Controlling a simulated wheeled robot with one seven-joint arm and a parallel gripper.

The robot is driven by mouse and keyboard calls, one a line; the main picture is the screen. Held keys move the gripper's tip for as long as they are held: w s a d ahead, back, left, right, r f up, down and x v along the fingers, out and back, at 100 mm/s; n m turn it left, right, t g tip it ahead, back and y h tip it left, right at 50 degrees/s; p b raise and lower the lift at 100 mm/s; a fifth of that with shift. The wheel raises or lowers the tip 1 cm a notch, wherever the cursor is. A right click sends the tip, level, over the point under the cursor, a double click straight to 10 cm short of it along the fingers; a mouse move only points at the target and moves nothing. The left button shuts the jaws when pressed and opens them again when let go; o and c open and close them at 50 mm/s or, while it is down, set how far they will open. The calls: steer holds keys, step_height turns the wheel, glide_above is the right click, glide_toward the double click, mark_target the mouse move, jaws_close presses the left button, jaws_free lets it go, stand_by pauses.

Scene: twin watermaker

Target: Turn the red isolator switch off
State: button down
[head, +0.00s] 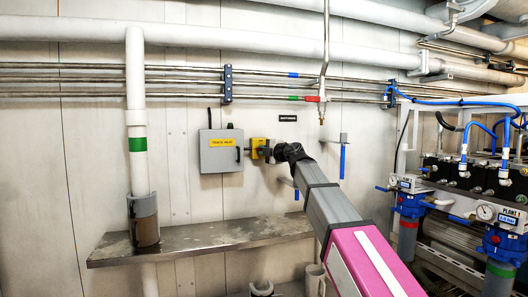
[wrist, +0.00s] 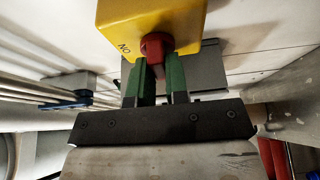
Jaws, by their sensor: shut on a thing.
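The red isolator switch (wrist: 157,45) is a red knob on the front of a yellow box (wrist: 118,22), seen at the top of the wrist view. The word "ON" is marked on the yellow face, left of the knob. My gripper (wrist: 162,70) has its two green fingers shut on the knob, one on each side. In the head view the yellow box (head: 256,148) is on the wall beside a grey cabinet, and my gripper (head: 267,151) reaches it from the right. The knob is hidden there by my gripper.
The grey cabinet (head: 221,158) with a yellow label is just left of the yellow box. A metal shelf (head: 195,241) runs below. Blue-handled valves (head: 342,160) are on the wall to the right. Pipes (head: 60,82) cross the wall above.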

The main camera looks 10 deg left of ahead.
steer(key=shift+n, duration=0.3)
steer(key=c, duration=1.1)
jaws_free()
steer(key=shift+s+d, duration=0.1)
steer(key=v, duration=1)
steer(key=shift+s+d+r, duration=0.1)
steer(key=shift+s+d, duration=0.1)
steer(key=shift+s, duration=0.05)
